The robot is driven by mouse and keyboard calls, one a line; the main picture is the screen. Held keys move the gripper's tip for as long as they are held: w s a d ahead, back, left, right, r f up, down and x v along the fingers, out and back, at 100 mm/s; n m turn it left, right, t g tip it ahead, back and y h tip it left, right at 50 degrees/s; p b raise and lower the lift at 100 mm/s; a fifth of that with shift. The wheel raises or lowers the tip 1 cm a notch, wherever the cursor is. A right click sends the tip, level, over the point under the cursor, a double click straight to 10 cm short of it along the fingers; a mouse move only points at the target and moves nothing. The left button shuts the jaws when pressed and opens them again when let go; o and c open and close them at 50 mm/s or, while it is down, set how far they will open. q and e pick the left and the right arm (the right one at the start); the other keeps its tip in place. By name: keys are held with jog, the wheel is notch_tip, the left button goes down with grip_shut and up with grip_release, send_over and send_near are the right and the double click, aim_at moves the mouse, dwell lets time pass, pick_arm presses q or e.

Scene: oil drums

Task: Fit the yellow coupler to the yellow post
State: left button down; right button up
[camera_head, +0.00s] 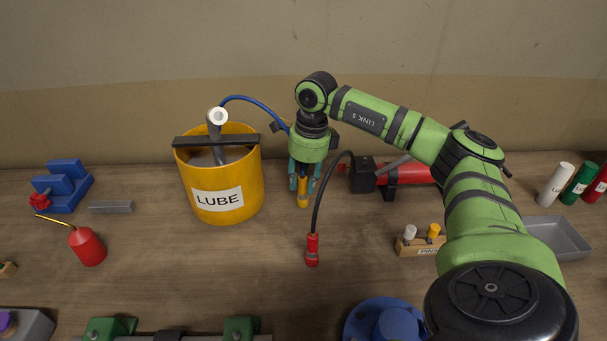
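My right gripper (303,186) points down above the table, right of the large yellow LUBE drum. Its teal fingers are closed around a slim upright yellow piece, which looks like the yellow coupler (302,201). The fingers hide its upper part, and I cannot tell whether its lower end touches anything. A short yellow peg (433,230) stands in a wooden block labelled PINS (420,250), beside a white peg; it may be the yellow post, but I cannot tell. The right gripper is left of and behind this block. My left gripper is not in view.
The yellow LUBE drum (217,200) has a blue hose (255,101) running toward my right gripper. A black hose with a red end (312,250) hangs in front, from the red tool (400,174). A red oil can (87,246) stands left; a grey tray (562,237) lies right.

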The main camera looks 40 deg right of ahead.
dwell(0.3)
notch_tip(320, 180, up, 12)
jog(key=s, duration=0.1)
jog(key=shift+d, duration=0.35)
dwell(0.4)
